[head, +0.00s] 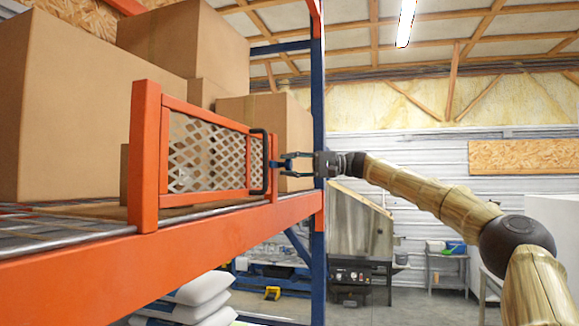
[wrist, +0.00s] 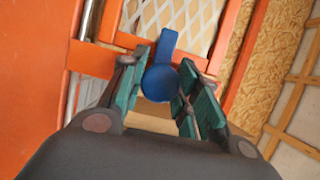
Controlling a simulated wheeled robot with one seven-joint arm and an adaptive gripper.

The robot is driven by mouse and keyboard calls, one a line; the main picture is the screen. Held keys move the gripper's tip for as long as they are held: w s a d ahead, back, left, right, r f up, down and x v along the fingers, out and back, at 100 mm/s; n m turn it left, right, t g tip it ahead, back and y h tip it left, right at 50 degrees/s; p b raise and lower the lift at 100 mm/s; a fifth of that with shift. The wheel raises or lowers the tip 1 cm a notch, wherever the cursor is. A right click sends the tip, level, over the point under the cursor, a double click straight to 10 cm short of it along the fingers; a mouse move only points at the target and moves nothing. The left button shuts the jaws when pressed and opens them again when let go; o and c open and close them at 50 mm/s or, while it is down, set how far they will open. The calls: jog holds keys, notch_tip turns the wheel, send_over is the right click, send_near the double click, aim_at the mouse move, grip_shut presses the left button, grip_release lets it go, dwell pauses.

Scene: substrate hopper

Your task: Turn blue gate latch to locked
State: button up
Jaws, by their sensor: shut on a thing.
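The blue gate latch (wrist: 160,82) shows in the wrist view as a round knob with a flat lever that points up toward the gate. My gripper (wrist: 163,73) has its teal-padded fingers on either side of the knob and is shut on it. In the head view my gripper (head: 290,163) reaches in from the right to the gate's right end, where the latch is too small to read. The orange gate (head: 220,190) with pale mesh stands upright along the shelf front. I cannot tell from the lever whether it is locked.
A black handle (head: 265,162) stands on the gate just left of my gripper. Cardboard boxes (head: 185,45) fill the shelf behind. An orange beam (head: 150,262) runs below the gate and a blue post (head: 318,100) stands behind my gripper. White sacks (head: 195,295) lie below.

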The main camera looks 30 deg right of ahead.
jog(key=o, duration=1.1)
jog(key=shift+c, duration=0.2)
jog(key=shift+d, duration=0.1)
jog(key=v, duration=1.2)
jog(key=shift+d, duration=0.15)
jog(key=shift+w, duration=0.1)
